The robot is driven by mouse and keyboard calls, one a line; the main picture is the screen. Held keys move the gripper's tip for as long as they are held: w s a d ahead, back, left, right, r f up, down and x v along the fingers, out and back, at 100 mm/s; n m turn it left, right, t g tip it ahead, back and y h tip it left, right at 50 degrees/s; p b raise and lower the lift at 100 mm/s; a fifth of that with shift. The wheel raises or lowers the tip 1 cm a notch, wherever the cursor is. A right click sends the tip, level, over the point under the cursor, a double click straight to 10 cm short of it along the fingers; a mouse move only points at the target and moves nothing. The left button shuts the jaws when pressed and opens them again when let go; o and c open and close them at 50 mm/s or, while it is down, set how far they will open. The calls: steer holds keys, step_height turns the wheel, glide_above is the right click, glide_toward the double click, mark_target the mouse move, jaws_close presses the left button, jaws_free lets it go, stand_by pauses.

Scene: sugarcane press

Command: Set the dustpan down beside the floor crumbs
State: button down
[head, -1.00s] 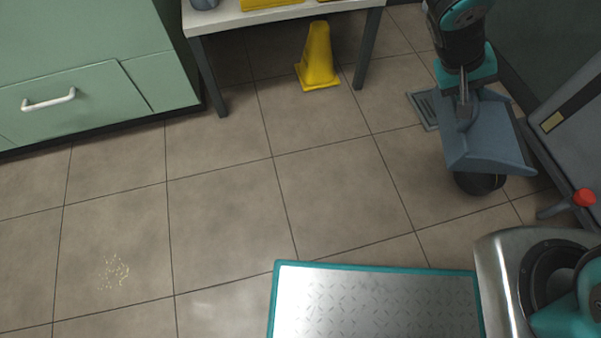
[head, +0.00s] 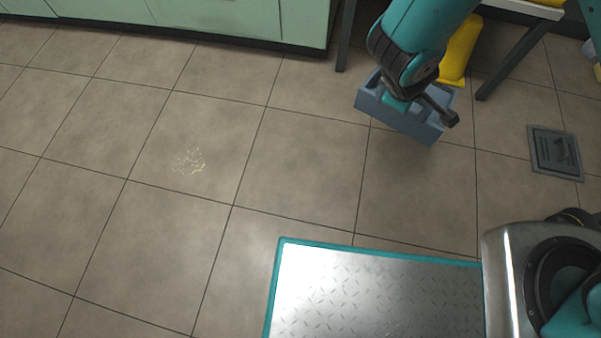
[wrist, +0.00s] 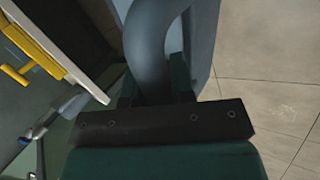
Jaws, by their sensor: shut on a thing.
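The blue-grey dustpan (head: 412,122) hangs above the floor tiles in the head view, right of centre. My gripper (head: 400,98) is at the dustpan, partly hidden by my wrist. In the wrist view, my gripper (wrist: 155,98) is shut on the dustpan's thick curved handle (wrist: 150,40). Part of the pan (wrist: 206,40) shows behind the handle. The floor crumbs (head: 188,161) are a small pale-yellow scatter on a tile, well left of the dustpan. A faint patch that may be the crumbs shows at the right in the wrist view.
Green cabinets (head: 215,18) line the back. A yellow cone (head: 460,48) stands by a table (head: 510,45) at the back right, behind the dustpan. A floor drain (head: 555,152) lies at the right. The floor around the crumbs and between them and the dustpan is clear.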

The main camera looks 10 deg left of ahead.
steer(key=s+a+f+n+g+y+b, duration=0.2)
steer(key=s+a+f+n+y, duration=0.15)
steer(key=a+n, duration=0.45)
steer(key=s+a+f+n+g+y+b, duration=0.1)
steer(key=s+a+f+n+g+y, duration=0.2)
steer(key=a+n, duration=0.45)
steer(key=s+a+f+n+y+b, duration=0.2)
steer(key=s+a+f+n+y, duration=0.15)
steer(key=a+n, duration=0.45)
step_height(320, 180, down, 20)
steer(key=s+a+m+b, duration=0.1)
steer(key=a+b, duration=0.1)
steer(key=b, duration=0.8)
steer(key=shift+a+g+b, duration=0.3)
steer(key=shift+a+b, duration=0.1)
steer(key=shift+m, duration=0.25)
steer(key=shift+s+f, duration=0.1)
steer(key=c, duration=1)
jaws_free()
steer(key=p+v, duration=0.6)
steer(key=v, duration=0.6)
steer(key=shift+p, duration=0.4)
